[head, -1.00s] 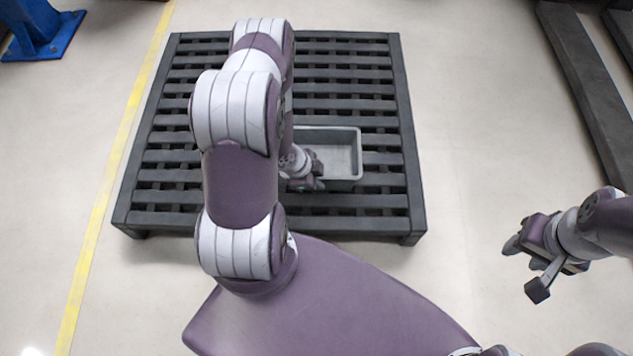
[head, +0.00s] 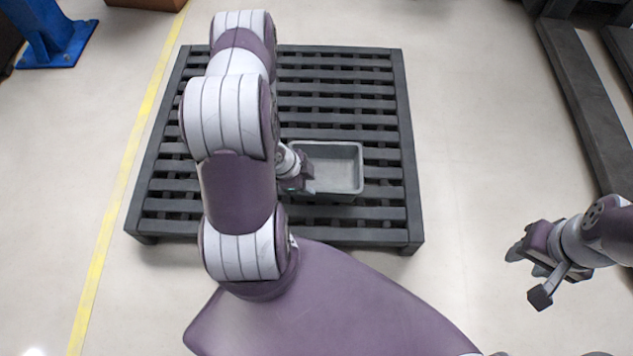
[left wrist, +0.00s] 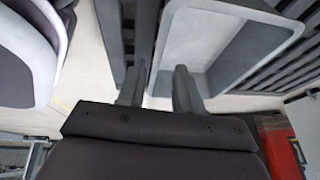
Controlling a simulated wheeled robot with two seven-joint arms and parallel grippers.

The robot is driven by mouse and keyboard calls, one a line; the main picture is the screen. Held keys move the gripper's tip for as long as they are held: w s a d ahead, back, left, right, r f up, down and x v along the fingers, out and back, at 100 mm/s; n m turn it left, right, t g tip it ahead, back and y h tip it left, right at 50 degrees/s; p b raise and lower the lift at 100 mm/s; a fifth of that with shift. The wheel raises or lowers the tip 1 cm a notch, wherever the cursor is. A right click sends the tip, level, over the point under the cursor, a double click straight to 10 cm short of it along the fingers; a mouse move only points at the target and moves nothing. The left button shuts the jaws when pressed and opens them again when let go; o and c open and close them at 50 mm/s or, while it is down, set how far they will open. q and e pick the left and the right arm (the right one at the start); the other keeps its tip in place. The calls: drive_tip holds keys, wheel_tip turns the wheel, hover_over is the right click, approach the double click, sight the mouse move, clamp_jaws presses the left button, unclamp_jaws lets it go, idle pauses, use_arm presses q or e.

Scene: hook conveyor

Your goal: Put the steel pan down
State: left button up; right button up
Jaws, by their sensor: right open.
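The steel pan (head: 340,192) is a grey rectangular open tray, empty, level and upright. It appears to rest on the slats of the dark pallet (head: 385,228), right of the middle near the front. My left gripper (head: 304,176) is at the pan's left side, partly hidden by my own arm. My right gripper (head: 522,250) is open and empty, over the floor right of the pallet.
A yellow floor line (head: 118,190) runs left of the pallet. A blue metal foot (head: 55,42) stands at the back left. Dark beams (head: 580,95) lie at the right. The pallet's right strip and back slats are bare; my left arm hides its left middle.

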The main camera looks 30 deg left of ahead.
use_arm(q)
drive_tip(key=w+r+n+y+p, duration=0.1)
drive_tip(key=w+r+n+y, duration=0.15)
drive_tip(key=r, duration=0.55)
drive_tip(key=w+r+n+y, duration=0.1)
drive_tip(key=w+r+n, duration=0.15)
drive_tip(key=r, duration=0.65)
drive_tip(key=s+d+r+n+g, duration=0.2)
drive_tip(key=s+d+r+n, duration=0.4)
drive_tip(key=d+r, duration=0.4)
drive_tip(key=shift+s+r+n, duration=0.4)
drive_tip(key=shift+s+r, duration=0.4)
